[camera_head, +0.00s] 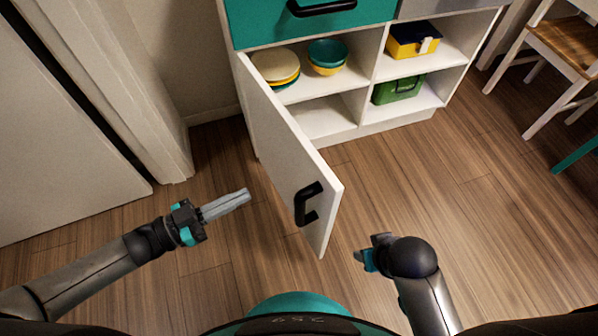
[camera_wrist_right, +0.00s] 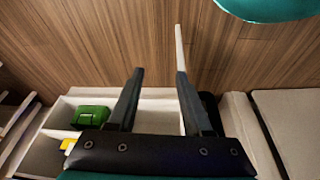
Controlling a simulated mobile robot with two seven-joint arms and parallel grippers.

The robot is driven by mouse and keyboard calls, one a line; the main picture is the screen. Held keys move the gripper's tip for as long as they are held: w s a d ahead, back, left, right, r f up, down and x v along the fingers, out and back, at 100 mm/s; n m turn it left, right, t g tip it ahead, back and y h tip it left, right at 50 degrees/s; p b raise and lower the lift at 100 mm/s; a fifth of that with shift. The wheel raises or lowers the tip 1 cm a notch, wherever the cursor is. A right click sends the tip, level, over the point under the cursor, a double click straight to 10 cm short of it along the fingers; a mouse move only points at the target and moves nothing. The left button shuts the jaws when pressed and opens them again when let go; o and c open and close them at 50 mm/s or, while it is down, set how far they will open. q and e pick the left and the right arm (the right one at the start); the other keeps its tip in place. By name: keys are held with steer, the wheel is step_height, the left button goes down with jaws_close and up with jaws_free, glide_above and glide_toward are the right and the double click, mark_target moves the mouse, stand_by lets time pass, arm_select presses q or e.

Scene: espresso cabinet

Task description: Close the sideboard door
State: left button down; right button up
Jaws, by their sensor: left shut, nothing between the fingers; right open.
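The white sideboard door (camera_head: 283,147) stands wide open, hinged on the left side of the sideboard (camera_head: 368,128) and swung out toward me. In the right wrist view my right gripper (camera_wrist_right: 160,75) is open and empty; the door (camera_wrist_right: 180,48) shows nearly edge-on beyond one finger.
A teal drawer (camera_head: 300,22) is above. A chair (camera_head: 560,55) stands at the right. Wooden floor before the sideboard is clear.

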arm_select(q)
steer(key=b, duration=0.3)
glide_toward(310, 163)
steer(key=x, duration=0.5)
steer(key=shift+w+d+f, duration=0.15)
steer(key=shift+f, duration=0.1)
steer(key=shift+w+d, duration=0.35)
steer(key=shift+d, duration=0.3)
arm_select(e)
step_height(310, 163, up, 8)
steer(key=t, duration=0.1)
steer(key=shift+w+f, duration=0.15)
steer(key=shift+w, duration=0.05)
arm_select(q)
steer(key=shift+d, duration=0.1)
